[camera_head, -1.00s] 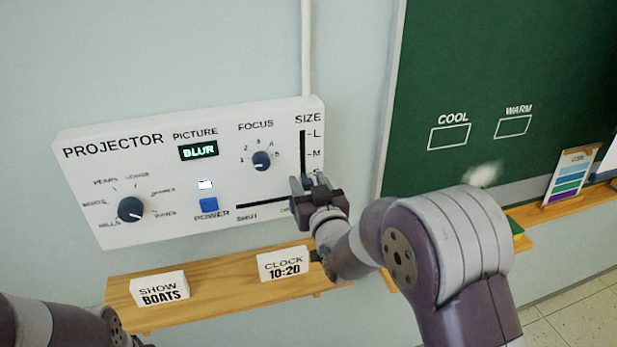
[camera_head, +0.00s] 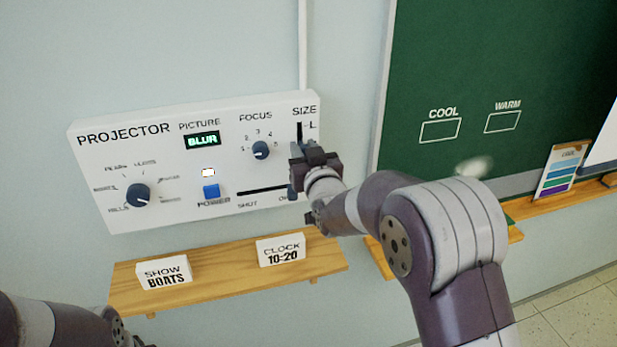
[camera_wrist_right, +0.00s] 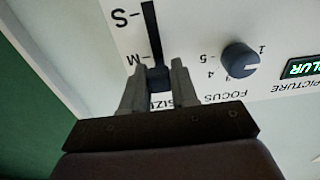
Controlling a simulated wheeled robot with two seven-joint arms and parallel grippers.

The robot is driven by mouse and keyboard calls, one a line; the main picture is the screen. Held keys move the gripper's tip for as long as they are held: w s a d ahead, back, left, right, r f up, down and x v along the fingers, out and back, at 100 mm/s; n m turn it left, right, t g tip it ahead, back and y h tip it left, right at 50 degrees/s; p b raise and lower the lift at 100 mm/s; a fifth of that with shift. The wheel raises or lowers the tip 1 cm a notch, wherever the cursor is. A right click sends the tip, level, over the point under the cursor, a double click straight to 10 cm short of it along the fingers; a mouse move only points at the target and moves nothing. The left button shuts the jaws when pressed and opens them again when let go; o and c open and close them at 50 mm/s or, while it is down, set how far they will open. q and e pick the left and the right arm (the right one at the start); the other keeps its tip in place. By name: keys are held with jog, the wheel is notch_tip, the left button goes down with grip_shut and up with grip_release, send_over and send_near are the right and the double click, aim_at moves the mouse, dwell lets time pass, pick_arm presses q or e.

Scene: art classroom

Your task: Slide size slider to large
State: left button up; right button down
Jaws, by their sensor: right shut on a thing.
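The size slider is a vertical dark slot (camera_head: 299,131) at the right end of the white projector panel (camera_head: 85,180), below the word SIZE. My right gripper (camera_head: 299,155) is at this slot, below the L mark and covering the M mark. In the right wrist view, the picture is upside down and the dark slider knob (camera_wrist_right: 158,78) sits between the two fingers of my right gripper (camera_wrist_right: 155,85), shut on it. There the knob is past M, on the side away from S. The L mark is hidden there. Only part of my left arm shows at bottom left, without its gripper.
The focus knob (camera_head: 261,150) is just left of the slot. A horizontal slot (camera_head: 258,191) and the blue power button (camera_head: 211,191) lie lower. A wooden shelf (camera_head: 220,275) below holds a SHOW BOATS block (camera_head: 164,272) and a CLOCK block (camera_head: 281,250). A green board (camera_head: 470,60) is at right.

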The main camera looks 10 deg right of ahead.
aim_at(299, 123)
pick_arm(q)
jog(key=shift+w+r, duration=0.1)
jog(key=shift+w, duration=0.05)
pick_arm(e)
notch_tip(299, 123, up, 5)
jog(key=shift+f, duration=0.1)
jog(key=c, duration=1)
grip_release()
jog(key=shift+w, duration=0.1)
pick_arm(q)
jog(key=shift+w, duration=0.15)
pick_arm(e)
jog(key=shift+o, duration=0.2)
jog(key=shift+w, duration=0.1)
jog(key=shift+f, duration=0.1)
jog(key=shift+s+f, duration=0.1)
jog(key=shift+s, duration=0.25)
pick_arm(q)
notch_tip(299, 123, down, 5)
jog(key=b, duration=0.5)
jog(key=shift+f, duration=0.2)
pick_arm(e)
jog(key=s, duration=1.2)
jog(key=shift+d, duration=0.2)
